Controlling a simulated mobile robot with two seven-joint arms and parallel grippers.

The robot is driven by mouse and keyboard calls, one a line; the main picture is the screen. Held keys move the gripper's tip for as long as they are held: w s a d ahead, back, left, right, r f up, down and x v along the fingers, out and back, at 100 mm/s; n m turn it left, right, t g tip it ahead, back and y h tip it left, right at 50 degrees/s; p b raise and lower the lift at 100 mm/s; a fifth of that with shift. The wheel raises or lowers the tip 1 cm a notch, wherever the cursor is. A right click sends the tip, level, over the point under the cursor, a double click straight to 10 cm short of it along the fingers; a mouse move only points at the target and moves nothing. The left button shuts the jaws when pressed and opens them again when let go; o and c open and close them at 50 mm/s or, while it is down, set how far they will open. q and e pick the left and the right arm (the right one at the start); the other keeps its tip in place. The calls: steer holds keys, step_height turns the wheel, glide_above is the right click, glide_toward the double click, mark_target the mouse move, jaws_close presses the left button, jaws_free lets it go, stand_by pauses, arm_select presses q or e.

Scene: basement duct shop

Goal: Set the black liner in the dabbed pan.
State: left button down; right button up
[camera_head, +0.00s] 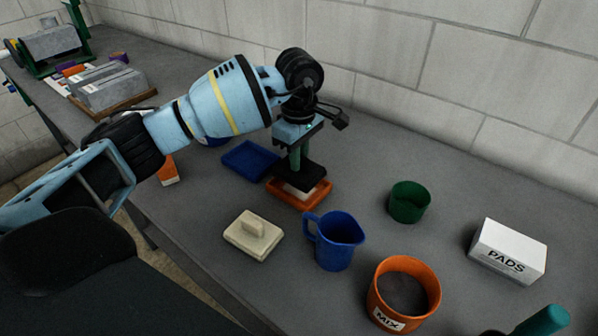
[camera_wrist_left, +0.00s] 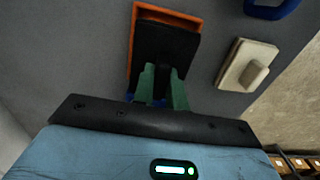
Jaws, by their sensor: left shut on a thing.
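My left gripper (camera_head: 296,158) is shut on the black liner (camera_head: 308,176), holding it from above. The liner is over the orange pan (camera_head: 314,200); a pale dab (camera_head: 296,192) in the pan shows below its front edge. In the left wrist view, my gripper (camera_wrist_left: 160,82) holds the liner (camera_wrist_left: 166,46), which covers most of the pan (camera_wrist_left: 168,13) and sits toward its right side. Orange rim shows on the left and top. I cannot tell whether liner and pan touch. My right gripper is not in view.
A blue pan (camera_head: 249,160) lies behind left. A cream block with a handle (camera_head: 253,237), a blue jug (camera_head: 336,244), a green cup (camera_head: 408,203) and an orange MIX pot (camera_head: 420,303) stand around. A PADS box (camera_head: 507,252) is right; a teal cylinder (camera_head: 545,320) is cut off below it.

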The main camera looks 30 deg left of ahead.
arm_select(q)
steer(key=shift+f, duration=2.15)
steer(key=shift+f, duration=0.1)
steer(key=c, duration=1.4)
jaws_free()
step_height(320, 180, up, 12)
steer(key=shift+r, duration=0.15)
